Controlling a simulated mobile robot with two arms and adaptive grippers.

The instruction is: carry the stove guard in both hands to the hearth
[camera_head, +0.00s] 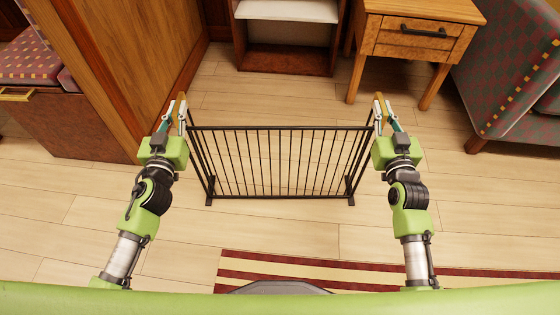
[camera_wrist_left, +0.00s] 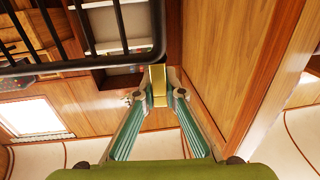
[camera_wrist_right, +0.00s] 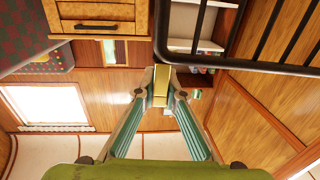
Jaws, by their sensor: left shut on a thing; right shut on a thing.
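The stove guard (camera_head: 278,163) is a black barred metal panel with side wings and feet, in the middle of the head view. It stands upright between my two grippers. I cannot tell whether its feet touch the floor. My left gripper (camera_head: 181,107) is shut on the brass handle at its left end; this handle (camera_wrist_left: 158,85) shows in the left wrist view. My right gripper (camera_head: 381,107) is shut on the brass handle at its right end; this handle (camera_wrist_right: 162,83) shows in the right wrist view. I cannot make out a hearth in any view.
An open wooden shelf unit (camera_head: 287,59) and a small drawer table (camera_head: 420,42) stand beyond the guard. A wooden partition (camera_head: 125,60) rises close by my left gripper. A patterned seat (camera_head: 520,80) is at the right. Bare floor and a striped rug (camera_head: 290,265) lie nearer me.

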